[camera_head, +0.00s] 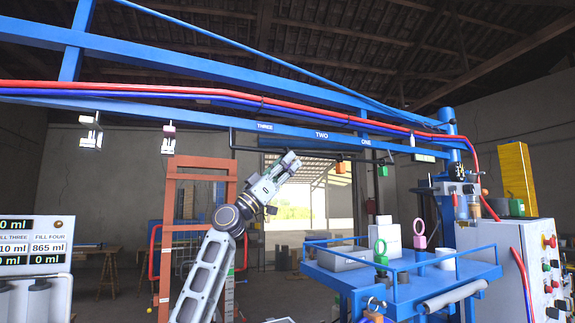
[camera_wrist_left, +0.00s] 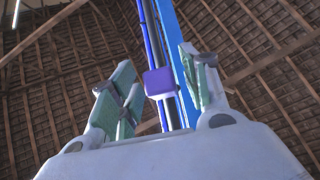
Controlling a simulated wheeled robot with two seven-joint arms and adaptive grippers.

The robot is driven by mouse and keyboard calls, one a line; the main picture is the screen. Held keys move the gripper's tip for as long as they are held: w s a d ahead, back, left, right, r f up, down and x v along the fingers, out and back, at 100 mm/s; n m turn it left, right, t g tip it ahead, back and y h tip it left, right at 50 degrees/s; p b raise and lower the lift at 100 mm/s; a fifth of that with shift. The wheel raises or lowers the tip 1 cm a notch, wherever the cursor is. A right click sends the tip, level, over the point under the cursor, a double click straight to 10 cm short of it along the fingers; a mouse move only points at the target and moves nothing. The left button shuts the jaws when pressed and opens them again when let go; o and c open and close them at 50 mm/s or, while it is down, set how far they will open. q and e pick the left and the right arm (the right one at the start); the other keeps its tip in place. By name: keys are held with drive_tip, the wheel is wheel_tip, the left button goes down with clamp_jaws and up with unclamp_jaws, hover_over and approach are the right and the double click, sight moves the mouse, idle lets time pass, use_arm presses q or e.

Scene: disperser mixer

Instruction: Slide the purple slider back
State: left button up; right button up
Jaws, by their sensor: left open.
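The purple slider (camera_wrist_left: 159,82) shows in the left wrist view as a small purple block under the blue beam. It lies between the two fingers as seen there, beyond the palm. I cannot tell whether the fingers touch it. My left gripper (camera_head: 290,161) is raised below the blue overhead beam (camera_head: 200,112), near the THREE sign. Its two green-grey fingers are apart, one on each side of the block in the left wrist view (camera_wrist_left: 160,90). I cannot make out the purple slider in the head view. My right gripper is out of view.
Orange (camera_head: 340,167) and green (camera_head: 382,170) blocks hang under the beam to the right. A blue-railed platform (camera_head: 440,270) holds boxes and coloured ring-topped pieces. A control cabinet (camera_head: 545,270) stands at the far right. An orange frame (camera_head: 168,225) stands behind my arm.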

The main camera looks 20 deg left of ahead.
use_arm(q)
drive_tip(key=v, duration=1.1)
idle(0.4)
drive_tip(key=shift+s+f, duration=0.1)
idle(0.3)
